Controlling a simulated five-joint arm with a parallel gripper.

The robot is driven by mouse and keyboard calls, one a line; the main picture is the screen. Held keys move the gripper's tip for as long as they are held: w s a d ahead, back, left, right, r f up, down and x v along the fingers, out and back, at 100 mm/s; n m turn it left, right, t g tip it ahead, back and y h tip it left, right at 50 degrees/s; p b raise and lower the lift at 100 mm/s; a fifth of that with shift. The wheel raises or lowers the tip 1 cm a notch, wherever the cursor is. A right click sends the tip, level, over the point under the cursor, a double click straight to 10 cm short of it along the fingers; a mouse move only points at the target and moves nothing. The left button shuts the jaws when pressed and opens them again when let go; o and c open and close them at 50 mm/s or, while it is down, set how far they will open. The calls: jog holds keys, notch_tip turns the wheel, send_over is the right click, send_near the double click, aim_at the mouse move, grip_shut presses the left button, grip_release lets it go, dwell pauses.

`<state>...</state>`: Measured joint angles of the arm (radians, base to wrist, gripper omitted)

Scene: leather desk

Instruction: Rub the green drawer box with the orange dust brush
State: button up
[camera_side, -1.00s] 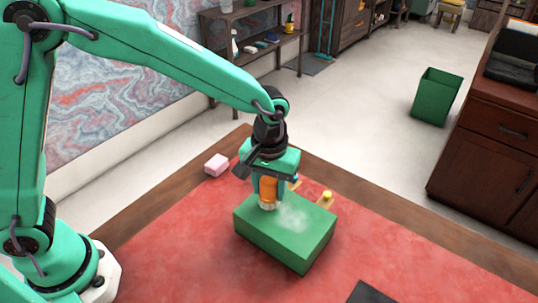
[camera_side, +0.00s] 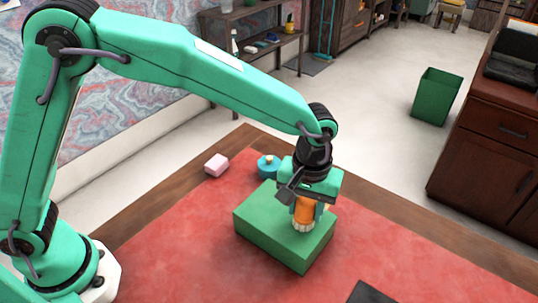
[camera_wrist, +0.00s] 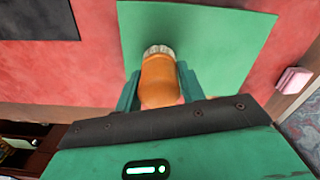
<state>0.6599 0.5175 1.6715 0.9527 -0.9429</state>
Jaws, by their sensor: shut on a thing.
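The green drawer box (camera_side: 268,226) sits on the red leather desk top; its upper face also shows in the wrist view (camera_wrist: 225,45). My gripper (camera_side: 306,204) is over the right part of the box and is shut on the orange dust brush (camera_side: 304,213). The brush is upright, with its pale bristles down at the top of the box. In the wrist view the orange handle (camera_wrist: 159,83) is between the two green fingers. No pale dust patch shows on the visible part of the box top.
A pink block (camera_side: 217,165) and a blue round object (camera_side: 268,166) lie near the desk's far edge. A dark flat pad (camera_side: 370,293) lies at the front. The red desk surface right of the box is clear.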

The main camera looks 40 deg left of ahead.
jog(key=shift+d, duration=0.5)
jog(key=shift+s+d, duration=0.15)
jog(key=shift+s, duration=0.05)
jog(key=shift+s+a, duration=0.1)
jog(key=shift+a, duration=5.55)
jog(key=shift+d, duration=5.45)
jog(key=shift+d+r, duration=0.15)
jog(key=shift+d, duration=0.05)
jog(key=shift+r, duration=3.9)
jog(key=shift+a, duration=0.1)
